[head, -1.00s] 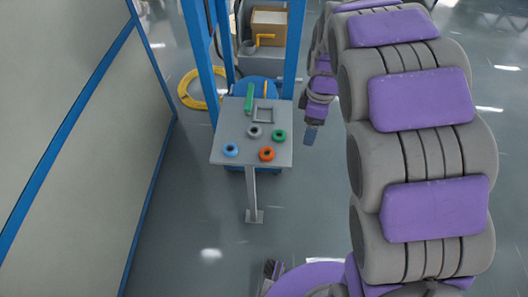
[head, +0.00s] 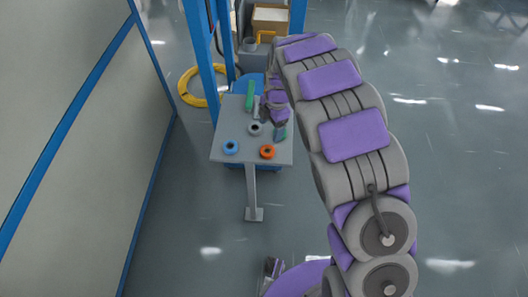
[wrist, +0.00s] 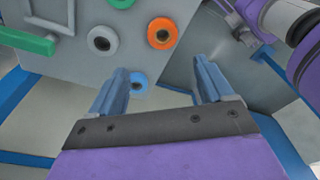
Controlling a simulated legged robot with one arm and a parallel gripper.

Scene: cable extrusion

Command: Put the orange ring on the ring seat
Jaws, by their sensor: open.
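The orange ring (head: 267,151) lies flat near the front right of the grey table (head: 222,153). In the wrist view the orange ring (wrist: 162,33) shows beyond my fingertips, apart from them. My gripper (wrist: 159,70) is open, with nothing between its two blue fingers. In the head view my gripper (head: 281,133) is over the table's right side, behind and right of the orange ring, and covers most of the green ring. I cannot tell for sure which part is the ring seat.
A blue ring (head: 230,147) and a grey ring (head: 254,128) lie near the orange one. A green handle-like part (head: 250,96) stands at the table's back. Blue posts (head: 197,60) rise behind the table. A yellow cable coil (head: 188,88) lies on the floor to the left.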

